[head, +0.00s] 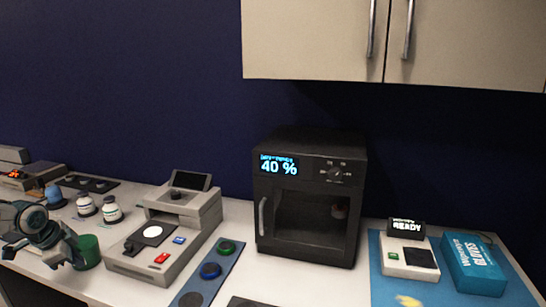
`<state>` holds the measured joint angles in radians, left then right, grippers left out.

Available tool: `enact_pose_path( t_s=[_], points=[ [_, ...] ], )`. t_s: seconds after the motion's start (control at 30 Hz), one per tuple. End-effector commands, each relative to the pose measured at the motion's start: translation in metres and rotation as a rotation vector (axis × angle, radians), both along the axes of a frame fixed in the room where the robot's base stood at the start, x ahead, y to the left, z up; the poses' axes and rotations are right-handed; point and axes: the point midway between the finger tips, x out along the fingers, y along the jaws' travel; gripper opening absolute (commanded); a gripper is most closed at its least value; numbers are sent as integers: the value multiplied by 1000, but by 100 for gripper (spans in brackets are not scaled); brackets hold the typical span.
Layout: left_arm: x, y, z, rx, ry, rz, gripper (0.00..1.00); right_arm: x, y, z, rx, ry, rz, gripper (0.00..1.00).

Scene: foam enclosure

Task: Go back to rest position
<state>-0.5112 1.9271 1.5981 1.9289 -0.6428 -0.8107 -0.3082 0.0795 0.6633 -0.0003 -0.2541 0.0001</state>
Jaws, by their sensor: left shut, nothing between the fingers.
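My left gripper (74,258) shows at the lower left, at the end of my grey arm, which comes in from the left edge. It is shut with nothing between its fingers. Its tips are in front of or beside a green cup (89,250) on the white counter; I cannot tell whether they touch. My right gripper is not in view.
A black oven-like machine (310,200) reading "40 %" stands mid-counter. A grey device (168,240) with buttons and a strip (214,268) with round pads are left of it. Small bottles (86,206) stand behind my arm. A blue box (472,264) lies right. Cabinets (310,40) hang above.

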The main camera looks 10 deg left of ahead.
Motion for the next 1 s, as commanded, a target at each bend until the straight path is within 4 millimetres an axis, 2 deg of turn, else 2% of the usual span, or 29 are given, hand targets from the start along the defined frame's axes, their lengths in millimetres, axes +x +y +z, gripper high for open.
enact_pose_path(
  t_s=[0.03, 0.1, 0.17, 0.3, 0.4, 0.53, 0.67, 0.77, 0.87, 0.9, 0.97, 1.0],
  points=[
    [-7, 25, -16, -4, -32, 57, 0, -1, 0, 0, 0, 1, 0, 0],
    [-16, 56, -37, 3, -69, 125, 0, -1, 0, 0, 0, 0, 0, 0],
    [-27, 81, -57, 11, -96, 183, 0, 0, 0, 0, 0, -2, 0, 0],
    [-60, 130, -112, 26, -141, 320, 0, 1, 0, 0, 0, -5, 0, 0],
    [-90, 156, -158, 38, -159, 412, 0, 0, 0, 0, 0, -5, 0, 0],
    [-135, 176, -226, 50, -163, 525, 0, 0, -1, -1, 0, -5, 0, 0],
    [-184, 176, -300, 60, -148, 626, 0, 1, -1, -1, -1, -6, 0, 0],
    [-223, 163, -359, 63, -124, 692, 0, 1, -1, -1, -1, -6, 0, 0],
    [-262, 138, -418, 63, -90, 748, 0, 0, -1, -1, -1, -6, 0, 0],
    [-278, 124, -441, 62, -74, 768, 0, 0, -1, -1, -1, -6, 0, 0],
    [-299, 101, -474, 58, -49, 792, 0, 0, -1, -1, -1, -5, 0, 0],
    [-314, 83, -496, 54, -30, 805, 0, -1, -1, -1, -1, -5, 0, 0]
  ],
)
